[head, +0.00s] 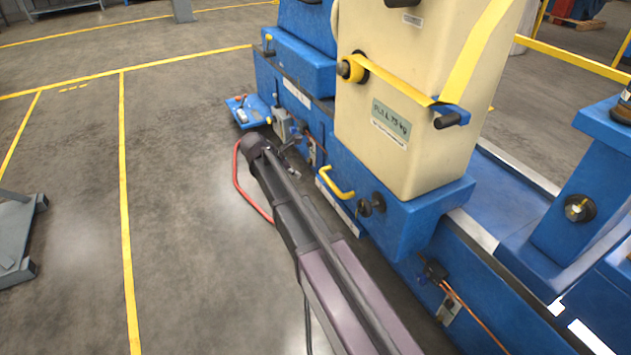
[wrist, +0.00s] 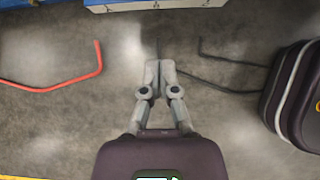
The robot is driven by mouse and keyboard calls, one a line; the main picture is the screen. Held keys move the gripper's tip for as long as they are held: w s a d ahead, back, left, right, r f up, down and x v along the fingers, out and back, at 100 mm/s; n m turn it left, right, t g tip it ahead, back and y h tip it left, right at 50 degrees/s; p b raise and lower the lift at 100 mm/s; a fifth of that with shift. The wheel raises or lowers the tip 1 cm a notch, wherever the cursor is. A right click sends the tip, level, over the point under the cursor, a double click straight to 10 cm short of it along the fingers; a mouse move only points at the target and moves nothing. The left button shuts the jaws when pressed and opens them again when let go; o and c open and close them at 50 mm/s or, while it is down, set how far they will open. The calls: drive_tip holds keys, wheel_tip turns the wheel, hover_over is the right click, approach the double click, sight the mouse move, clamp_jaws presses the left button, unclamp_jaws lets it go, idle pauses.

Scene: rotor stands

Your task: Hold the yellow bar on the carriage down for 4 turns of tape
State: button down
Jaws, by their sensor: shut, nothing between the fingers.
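The yellow bar (head: 336,185) is a bent handle on the front of the blue carriage (head: 428,215), below the tall cream housing (head: 400,158). Yellow tape (head: 400,84) runs from a small roller to the right and then up across the housing. My gripper shows in the wrist view (wrist: 160,68) with its fingers together, empty, over bare grey floor. In the head view my arm reaches up and left past the bar, with its end left of the bar and apart from it. The bar does not show clearly in the wrist view.
A red hose (head: 238,182) curves on the floor left of my arm; it also shows in the wrist view (wrist: 85,78). A small blue pedestal (head: 246,111) stands beyond my arm's end. A grey cart (head: 22,232) is at far left. The floor between is clear.

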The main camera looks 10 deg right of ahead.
drive_tip(key=shift+d+f, duration=0.1)
drive_tip(key=d+r+b+x, duration=0.1)
drive_tip(key=d+b+x, duration=0.1)
drive_tip(key=b+x, duration=0.6)
drive_tip(key=x, duration=0.4)
drive_tip(key=shift+w+d, duration=0.2)
drive_tip(key=shift+w, duration=0.25)
